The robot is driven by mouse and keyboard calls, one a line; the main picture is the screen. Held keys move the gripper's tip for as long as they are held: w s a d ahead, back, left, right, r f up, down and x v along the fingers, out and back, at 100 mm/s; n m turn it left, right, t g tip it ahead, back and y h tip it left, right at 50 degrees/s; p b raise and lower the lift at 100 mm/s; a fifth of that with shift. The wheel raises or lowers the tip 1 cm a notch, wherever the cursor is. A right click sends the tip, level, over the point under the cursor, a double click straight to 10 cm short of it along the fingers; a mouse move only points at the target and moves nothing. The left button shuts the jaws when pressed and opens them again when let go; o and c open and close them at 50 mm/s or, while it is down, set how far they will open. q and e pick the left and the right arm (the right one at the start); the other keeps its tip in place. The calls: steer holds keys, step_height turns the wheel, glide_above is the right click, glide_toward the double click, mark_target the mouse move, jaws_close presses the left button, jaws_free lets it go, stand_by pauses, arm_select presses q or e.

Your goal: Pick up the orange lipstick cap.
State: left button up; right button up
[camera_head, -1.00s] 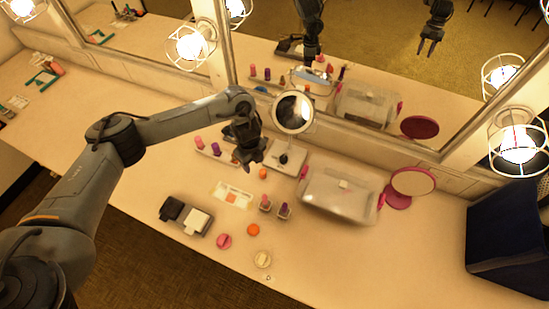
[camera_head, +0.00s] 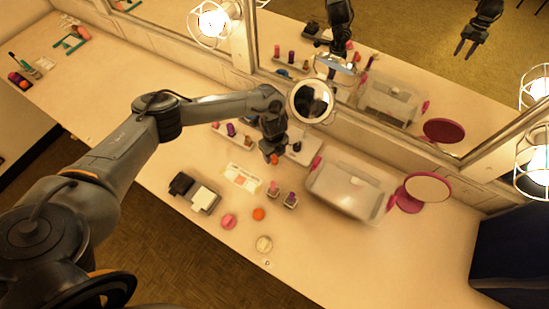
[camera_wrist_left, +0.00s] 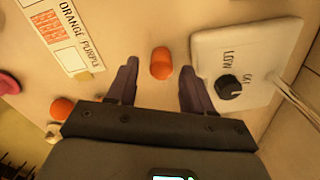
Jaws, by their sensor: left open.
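The orange lipstick cap (camera_head: 273,159) stands on the counter just below my left gripper (camera_head: 272,150) in the head view, partly hidden by it. In the left wrist view the cap (camera_wrist_left: 161,63) shows between the two parted fingers of my left gripper (camera_wrist_left: 160,72), with a gap on each side. The gripper is open and holds nothing. My right gripper is not directly in view; a gripper with parted fingers shows only as a reflection in the wall mirror at the upper right.
The round mirror (camera_head: 312,101) and its white base with a dial (camera_wrist_left: 228,86) stand close right of the gripper. A printed card (camera_head: 242,177), two lipsticks (camera_head: 290,200), a clear case (camera_head: 346,190) and a round orange item (camera_head: 258,214) are nearby.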

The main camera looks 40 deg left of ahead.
mark_target(273, 158)
arm_select(q)
steer(key=shift+s+f, duration=0.15)
steer(key=shift+f, duration=1.45)
steer(key=c, duration=0.9)
